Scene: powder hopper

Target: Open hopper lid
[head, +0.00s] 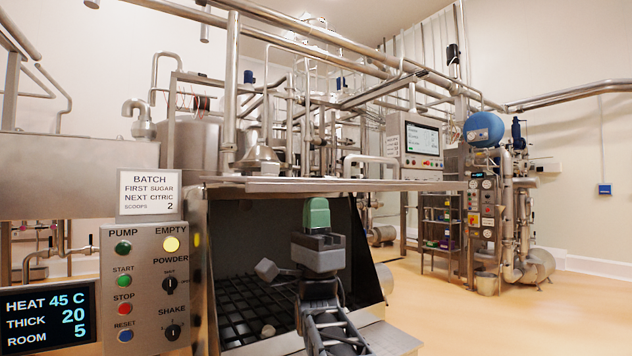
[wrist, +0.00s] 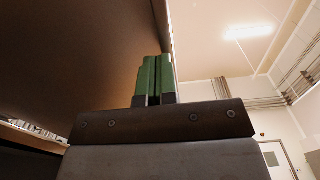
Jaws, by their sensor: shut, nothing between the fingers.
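The hopper lid (head: 400,185) is a flat metal plate seen almost edge-on. It stands out roughly level above the open hopper (head: 230,240), and the dark grid (head: 240,300) inside shows below it. My gripper (head: 317,203) is upright in front of the hopper mouth, its green fingers shut together and empty. The fingertips are just below the lid's edge in the head view. In the wrist view the fingers (wrist: 153,75) point up beside the lid's dark underside (wrist: 75,55), close to its edge. I cannot tell whether they touch it.
A control panel (head: 150,285) with buttons and knobs stands left of the hopper, with a batch sign (head: 150,193) above and a dark display (head: 47,315) beside it. Pipes and tanks fill the back. The floor (head: 540,315) at right is clear.

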